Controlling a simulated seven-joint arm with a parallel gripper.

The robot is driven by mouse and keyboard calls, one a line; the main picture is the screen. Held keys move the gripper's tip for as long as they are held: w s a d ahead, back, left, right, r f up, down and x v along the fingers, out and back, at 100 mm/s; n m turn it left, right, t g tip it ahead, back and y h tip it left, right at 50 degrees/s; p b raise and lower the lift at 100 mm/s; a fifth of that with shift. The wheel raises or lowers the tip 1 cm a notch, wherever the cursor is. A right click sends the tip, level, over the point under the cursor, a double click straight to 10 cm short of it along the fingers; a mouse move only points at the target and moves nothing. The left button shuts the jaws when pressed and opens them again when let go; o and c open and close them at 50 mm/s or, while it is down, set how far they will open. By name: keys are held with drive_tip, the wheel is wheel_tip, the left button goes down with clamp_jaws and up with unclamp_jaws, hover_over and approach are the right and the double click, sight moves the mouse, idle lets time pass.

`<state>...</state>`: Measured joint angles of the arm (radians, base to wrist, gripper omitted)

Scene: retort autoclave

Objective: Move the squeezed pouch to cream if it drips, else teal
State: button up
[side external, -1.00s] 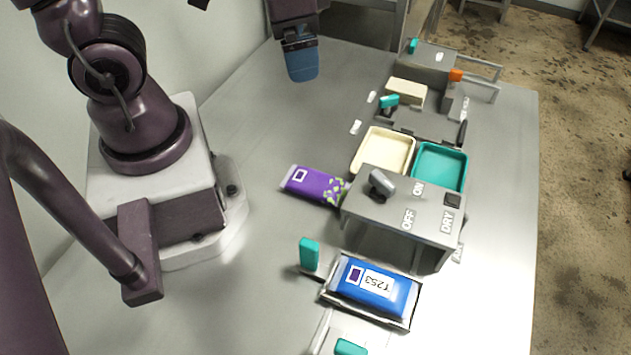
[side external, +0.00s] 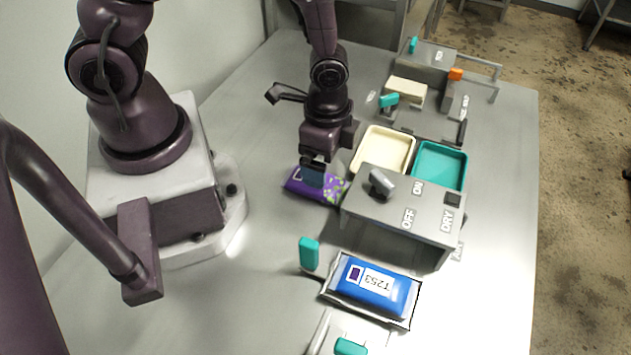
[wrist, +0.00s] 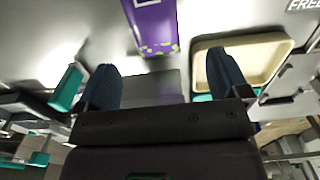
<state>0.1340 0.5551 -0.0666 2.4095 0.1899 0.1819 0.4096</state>
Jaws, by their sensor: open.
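A purple pouch (side external: 334,191) with yellow-green patterning lies flat on the table left of the cream tray (side external: 366,158). The pouch also shows in the wrist view (wrist: 155,28), ahead of my fingers. My gripper (side external: 313,178) is over the pouch's left part in the side view and hides some of it. In the wrist view my gripper (wrist: 164,78) is open, with nothing between its fingers. The teal tray (side external: 440,162) is right of the cream tray; both look empty. A blue pouch labelled T253 (side external: 385,291) lies in a metal-edged holder at the front. No drip is visible.
A grey box with a lever (side external: 381,182) and OFF, ON and DRY labels stands between the trays and the blue pouch. A teal upright handle (side external: 309,254) is beside the holder. Fixtures with an orange piece (side external: 456,74) stand at the back.

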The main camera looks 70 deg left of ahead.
sight(335, 189)
drive_tip(key=shift+s+d+f, duration=0.1)
drive_tip(key=shift+f, duration=1.55)
drive_tip(key=shift+s+d+f, duration=0.1)
drive_tip(key=shift+f, duration=1.55)
drive_tip(key=c, duration=1.1)
drive_tip(key=shift+r, duration=0.1)
